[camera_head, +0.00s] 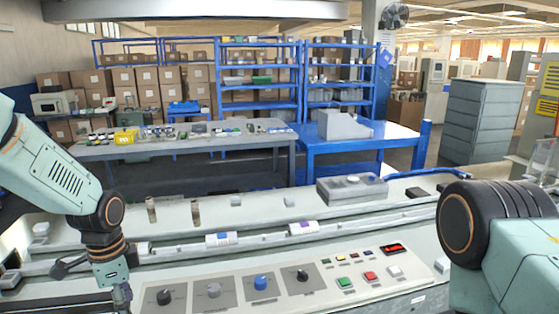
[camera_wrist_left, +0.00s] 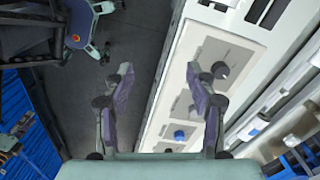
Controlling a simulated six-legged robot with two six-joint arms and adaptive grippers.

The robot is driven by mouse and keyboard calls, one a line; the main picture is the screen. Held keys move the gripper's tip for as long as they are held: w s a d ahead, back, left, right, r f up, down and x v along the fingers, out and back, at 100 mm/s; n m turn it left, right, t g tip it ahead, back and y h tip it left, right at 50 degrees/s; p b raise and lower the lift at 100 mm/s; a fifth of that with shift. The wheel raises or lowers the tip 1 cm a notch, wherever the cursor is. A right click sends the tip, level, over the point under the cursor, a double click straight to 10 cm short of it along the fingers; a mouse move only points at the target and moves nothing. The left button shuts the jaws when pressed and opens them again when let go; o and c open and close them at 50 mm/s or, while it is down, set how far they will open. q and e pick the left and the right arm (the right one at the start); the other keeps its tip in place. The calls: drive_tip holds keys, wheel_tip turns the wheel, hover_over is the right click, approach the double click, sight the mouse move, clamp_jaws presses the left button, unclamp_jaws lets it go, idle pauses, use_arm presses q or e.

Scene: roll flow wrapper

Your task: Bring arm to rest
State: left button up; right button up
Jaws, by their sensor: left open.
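My left arm comes in from the left in the head view and bends down at the front left of the machine. Its gripper (camera_head: 122,296) hangs by the left end of the control panel (camera_head: 325,287), partly cut off by the lower edge. In the left wrist view the two fingers of the left gripper (camera_wrist_left: 159,72) stand wide apart with nothing between them. Below them show the dark floor and the panel's edge. My right arm (camera_head: 500,235) shows at the right of the head view, but its gripper is out of the picture.
The panel carries a blue knob (camera_head: 262,283), dark knobs, a green button (camera_head: 345,282) and a red button (camera_head: 370,276). Wrapped rolls, one blue-banded (camera_head: 221,239) and one purple-banded (camera_head: 303,228), lie in the channel behind it. A grey box (camera_head: 352,188) stands farther back.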

use_arm(q)
drive_tip(key=w+d+f+n+t, duration=0.3)
drive_tip(key=f+n+t, duration=0.1)
drive_tip(key=n, duration=0.2)
drive_tip(key=s+d+f+n+b, duration=0.3)
drive_tip(key=s+f+n+b, duration=0.1)
drive_tip(key=s+f, duration=0.6)
drive_tip(key=s+d+f+n+g+b, duration=0.1)
drive_tip(key=s+f+b, duration=0.3)
drive_tip(key=s+f, duration=0.4)
drive_tip(key=s+f+n+g+b, duration=0.1)
drive_tip(key=s+f+g+b, duration=0.2)
drive_tip(key=s+f, duration=0.6)
drive_tip(key=s, duration=0.7)
drive_tip(key=shift+s+d+n+b, duration=0.25)
drive_tip(key=shift+d+n+b, duration=0.05)
drive_tip(key=shift+d+b, duration=0.1)
drive_tip(key=shift+s, duration=0.15)
